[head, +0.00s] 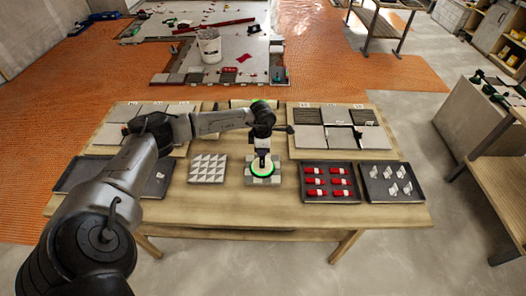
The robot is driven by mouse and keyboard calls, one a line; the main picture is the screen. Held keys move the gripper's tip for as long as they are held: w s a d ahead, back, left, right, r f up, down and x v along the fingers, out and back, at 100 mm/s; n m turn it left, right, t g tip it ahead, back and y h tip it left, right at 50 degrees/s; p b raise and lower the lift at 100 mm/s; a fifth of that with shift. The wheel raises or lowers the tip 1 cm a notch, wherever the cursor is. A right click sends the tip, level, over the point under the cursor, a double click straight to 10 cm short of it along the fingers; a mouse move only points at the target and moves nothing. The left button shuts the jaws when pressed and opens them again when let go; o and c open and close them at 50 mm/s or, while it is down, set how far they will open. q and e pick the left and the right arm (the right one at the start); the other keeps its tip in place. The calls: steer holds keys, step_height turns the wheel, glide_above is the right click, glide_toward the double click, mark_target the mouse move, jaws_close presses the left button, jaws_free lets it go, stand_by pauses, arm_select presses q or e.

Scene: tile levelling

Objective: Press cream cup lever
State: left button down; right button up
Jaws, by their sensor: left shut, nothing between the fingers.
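A small round device with a bright green ring (262,172) sits on a pale blocky base (252,181) near the middle of the wooden table. A cream lever cannot be made out, as my left gripper covers the device's middle. My left gripper (262,163) points down, shut and empty, at the centre of the green ring. Whether it touches the device cannot be told. My right gripper is not in view.
Dark trays hold red clips (315,181) and pale wedge-like pieces (393,186) at the right. Tile panels (310,138) lie along the table's back. Bare wood (285,205) shows in front.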

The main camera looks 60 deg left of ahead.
arm_select(q)
step_height(320, 180, up, 10)
steer(key=shift+s+d+b, duration=0.25)
steer(key=shift+d+b, duration=0.05)
steer(key=shift+d, duration=0.15)
stand_by(0.4)
